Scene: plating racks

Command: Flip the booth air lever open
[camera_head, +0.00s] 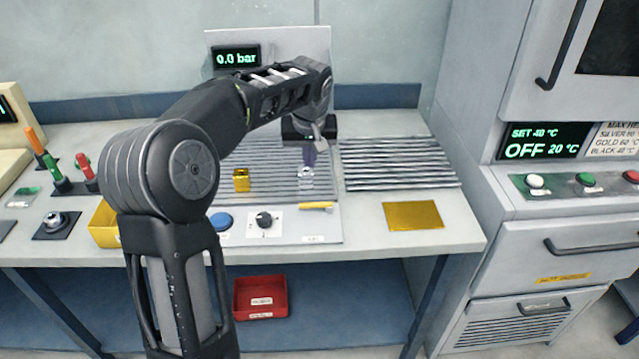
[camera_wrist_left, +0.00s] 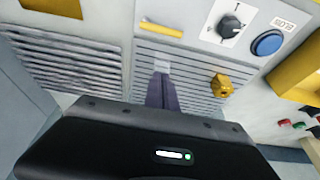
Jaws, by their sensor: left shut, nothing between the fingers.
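A yellow bar-shaped lever (camera_head: 316,206) lies crosswise on the pale front strip of the slatted booth, right of the black knob. It also shows at the top of the left wrist view (camera_wrist_left: 160,28). My left gripper (camera_head: 308,165) points down over the slatted bed (camera_head: 270,160), behind the lever and apart from it. Its fingers are shut with nothing between them; they also show in the left wrist view (camera_wrist_left: 162,78). A small pale block (camera_wrist_left: 161,66) sits at the fingertips; I cannot tell if they touch it. My right gripper is out of view.
A gold block (camera_head: 241,180) stands on the slats to the left. A black knob (camera_head: 264,219) and a blue button (camera_head: 221,222) sit left of the lever. A display (camera_head: 236,57) reads 0.0 bar. A gold plate (camera_head: 412,216) lies to the right.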

